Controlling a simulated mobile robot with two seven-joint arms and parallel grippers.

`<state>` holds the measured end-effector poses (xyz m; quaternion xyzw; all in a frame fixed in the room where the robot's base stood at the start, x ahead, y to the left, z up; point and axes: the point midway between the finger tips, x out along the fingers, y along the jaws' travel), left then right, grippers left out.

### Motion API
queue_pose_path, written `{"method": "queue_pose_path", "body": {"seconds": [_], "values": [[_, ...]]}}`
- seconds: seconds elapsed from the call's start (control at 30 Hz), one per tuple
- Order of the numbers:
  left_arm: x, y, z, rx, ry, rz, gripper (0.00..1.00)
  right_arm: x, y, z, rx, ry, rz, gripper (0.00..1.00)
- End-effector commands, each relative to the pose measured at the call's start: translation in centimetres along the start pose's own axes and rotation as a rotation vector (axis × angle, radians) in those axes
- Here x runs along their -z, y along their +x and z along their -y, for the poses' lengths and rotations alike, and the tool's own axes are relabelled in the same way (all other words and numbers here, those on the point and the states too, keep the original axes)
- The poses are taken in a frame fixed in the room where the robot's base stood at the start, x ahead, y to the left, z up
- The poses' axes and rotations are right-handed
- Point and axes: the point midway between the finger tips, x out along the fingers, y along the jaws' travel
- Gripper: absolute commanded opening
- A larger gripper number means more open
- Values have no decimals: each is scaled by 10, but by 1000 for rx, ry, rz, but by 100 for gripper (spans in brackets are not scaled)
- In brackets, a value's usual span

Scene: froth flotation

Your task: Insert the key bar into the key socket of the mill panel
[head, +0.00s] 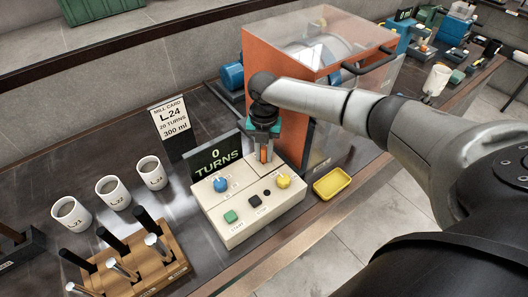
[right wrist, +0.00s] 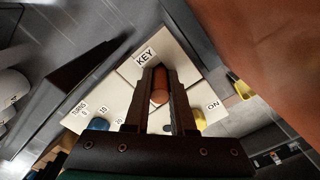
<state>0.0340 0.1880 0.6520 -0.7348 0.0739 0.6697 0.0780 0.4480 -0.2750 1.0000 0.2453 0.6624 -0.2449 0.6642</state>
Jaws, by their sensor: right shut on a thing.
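The mill panel (head: 238,232) is a cream box with a blue knob (head: 221,185), a yellow knob (head: 284,181), a green button and black buttons. My right gripper (head: 264,157) points down over the panel's back part. It is shut on the orange key bar (head: 264,154), which also shows between the fingers in the right wrist view (right wrist: 159,86). The KEY label (right wrist: 145,57) shows just beside the fingertips there. The key socket is hidden by the fingers and the bar, so I cannot tell whether the bar's lower end is inside it. My left gripper is out of view.
The orange mill housing (head: 270,75) stands close behind the gripper. The turns display (head: 216,157) stands at the panel's back left. A yellow tray (head: 332,183) lies to the right. White cups (head: 112,192) and a wooden tool rack (head: 140,268) are at left.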

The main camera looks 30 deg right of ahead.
Motion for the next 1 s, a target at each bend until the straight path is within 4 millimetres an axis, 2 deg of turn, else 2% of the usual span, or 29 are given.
{"method": "queue_pose_path", "body": {"seconds": [0.03,0.3,0.33,0.73,0.87,1.0], "values": [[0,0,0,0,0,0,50,1,2,0,2,0,-2,26],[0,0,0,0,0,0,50,1,3,2,7,1,-3,57],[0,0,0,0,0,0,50,1,3,2,8,1,-3,58],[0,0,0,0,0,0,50,1,-1,5,12,3,-3,58],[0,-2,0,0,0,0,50,0,-20,2,6,1,0,58],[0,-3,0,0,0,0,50,0,-53,0,0,0,3,58]]}}
